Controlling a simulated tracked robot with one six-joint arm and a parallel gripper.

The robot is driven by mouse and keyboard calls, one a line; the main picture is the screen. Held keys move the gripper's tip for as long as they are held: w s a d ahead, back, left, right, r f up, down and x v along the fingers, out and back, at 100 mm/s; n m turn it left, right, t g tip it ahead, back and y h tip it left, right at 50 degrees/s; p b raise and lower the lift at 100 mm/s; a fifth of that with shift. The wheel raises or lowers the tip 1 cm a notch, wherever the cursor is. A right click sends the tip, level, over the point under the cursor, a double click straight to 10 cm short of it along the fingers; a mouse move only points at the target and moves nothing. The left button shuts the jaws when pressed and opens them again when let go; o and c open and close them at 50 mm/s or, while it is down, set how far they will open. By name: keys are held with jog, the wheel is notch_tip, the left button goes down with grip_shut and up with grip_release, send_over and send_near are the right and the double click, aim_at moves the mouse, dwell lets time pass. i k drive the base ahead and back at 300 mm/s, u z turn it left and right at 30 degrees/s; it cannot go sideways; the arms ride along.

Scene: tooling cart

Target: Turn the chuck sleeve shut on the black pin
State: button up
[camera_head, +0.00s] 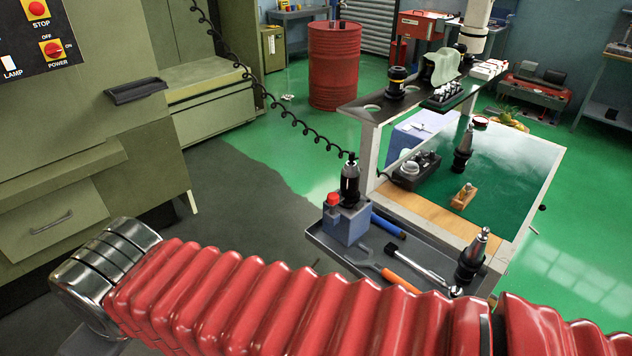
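A dark chuck (349,186) stands upright in a blue-grey block (346,224) on the grey tray at the cart's near left corner. A short narrow black tip, which looks like the black pin (351,157), sticks up from its top. I cannot tell how tightly the sleeve is closed on it. A red knob (333,199) sits on the same block, left of the chuck. My gripper is not in view. My red ribbed arm crosses the bottom of the picture, in front of the tray.
The grey tray (322,240) also holds a blue-handled tool (388,226), an orange-handled wrench (400,283) and a ratchet (415,264). Other tool holders stand on the cart (472,257) and its green mat (520,165). A raised shelf (425,108) lies behind. A green machine fills the left.

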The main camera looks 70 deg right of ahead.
aim_at(349, 180)
jog(key=z, duration=2.6)
